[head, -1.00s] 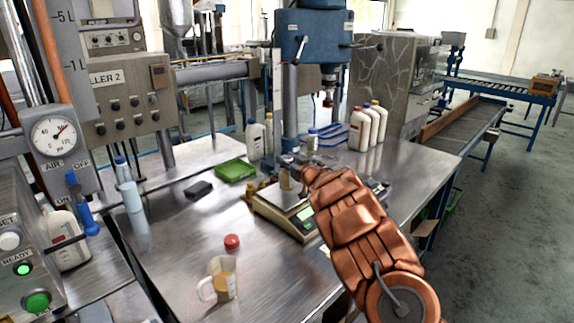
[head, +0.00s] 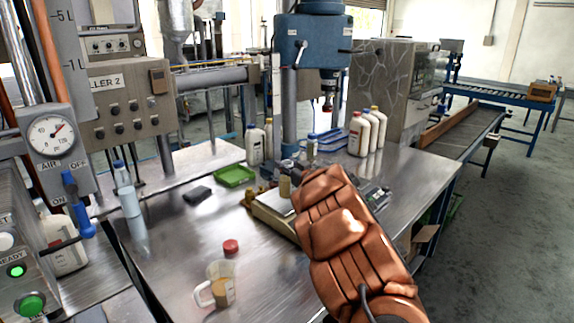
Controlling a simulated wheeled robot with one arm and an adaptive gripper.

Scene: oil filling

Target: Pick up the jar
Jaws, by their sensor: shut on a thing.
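A small tan-amber jar (head: 284,187) is upright at the weighing scale (head: 272,212), over its plate. My gripper (head: 291,168) is at the jar's top and shut on it. My copper-coloured arm hides most of the gripper and the right part of the scale. I cannot tell whether the jar's base touches the plate. A clear jug (head: 217,272) with a handle and some amber liquid stands at the front of the metal table, apart from my gripper.
A red cap (head: 231,247) lies behind the jug. A green tray (head: 235,175) and a black block (head: 197,194) lie left of the scale. White bottles (head: 358,134) stand behind at right, near a blue drill press (head: 312,40). The table's front left is mostly clear.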

